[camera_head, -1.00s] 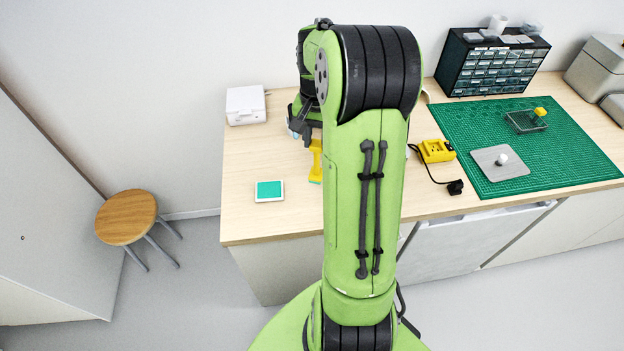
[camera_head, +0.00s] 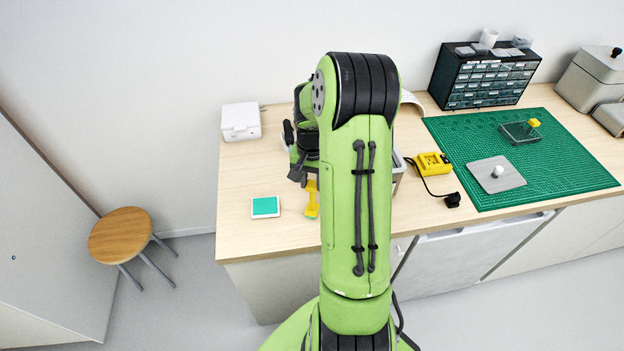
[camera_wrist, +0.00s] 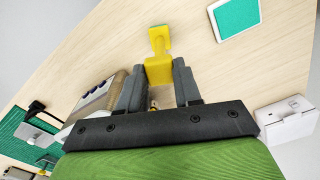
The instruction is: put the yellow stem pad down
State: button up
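The yellow stem pad (camera_head: 312,197) is at my gripper (camera_head: 303,170), left of my green arm in the head view. In the wrist view the fingers of my gripper (camera_wrist: 158,88) are shut on the wide upper part of the yellow stem pad (camera_wrist: 159,62). Its foot, with a thin green edge, points away from the fingers, toward the bench top. I cannot tell whether the foot touches the bench. In the head view my arm hides part of the gripper.
A white-framed teal tile (camera_head: 265,207) lies left of the pad on the wooden bench (camera_head: 262,172). A white box (camera_head: 241,121) stands behind it. Right of my arm are a yellow charger (camera_head: 433,163) and a green mat (camera_head: 565,165). Bare wood surrounds the tile.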

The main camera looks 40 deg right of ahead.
jog(key=o, duration=0.4)
jog(key=shift+o, duration=0.2)
